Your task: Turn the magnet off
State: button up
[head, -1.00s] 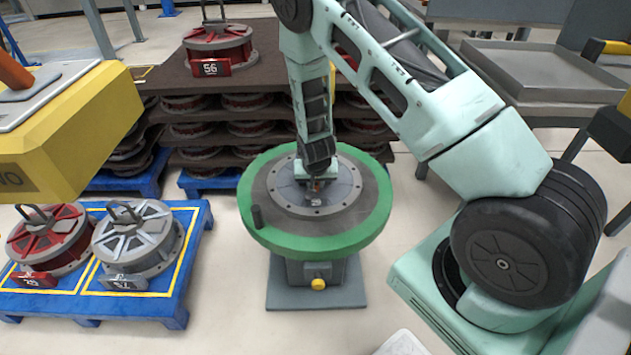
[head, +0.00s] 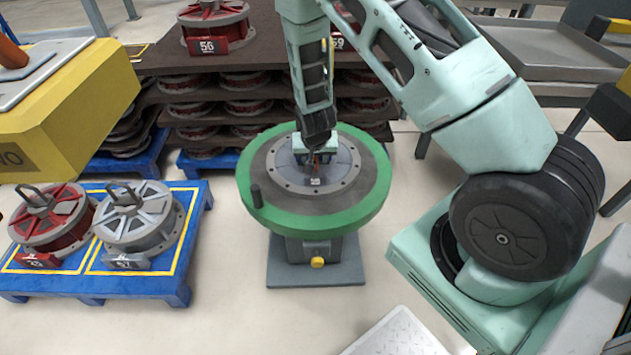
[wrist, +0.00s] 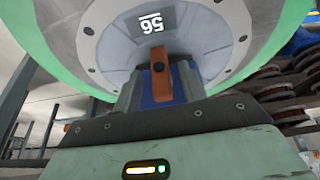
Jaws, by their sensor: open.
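No part is clearly marked as the magnet, so I cannot tell for sure which it is. A round green-rimmed table (head: 262,225) stands in the middle of the head view, with a grey disc (head: 340,176) marked 56 at its centre. My gripper (head: 314,158) is over this disc, pointing down. In the wrist view, an orange-brown lever-like piece (wrist: 161,75) with a dark hole stands between the open jaws of my gripper (wrist: 160,92). I cannot tell whether they touch it. The disc's plate (wrist: 152,24) reads 56 upside down.
A yellow block (head: 60,125) with an orange handle (head: 10,50) juts in at left. A blue pallet (head: 170,285) holds a red reel (head: 60,228) and a grey reel (head: 150,222). Stacked reels (head: 245,85) stand behind the table. A metal bench (head: 540,50) is back right.

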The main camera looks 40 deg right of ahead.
jog(key=s+a, duration=0.2)
jog(key=s, duration=0.1)
jog(key=s+a, duration=0.2)
jog(key=s, duration=0.1)
jog(key=s+a, duration=0.2)
jog(key=s, duration=0.1)
jog(key=shift+s+a+f, duration=0.2)
jog(key=shift+s+a, duration=0.1)
jog(key=shift+a, duration=0.05)
jog(key=shift+s, duration=0.1)
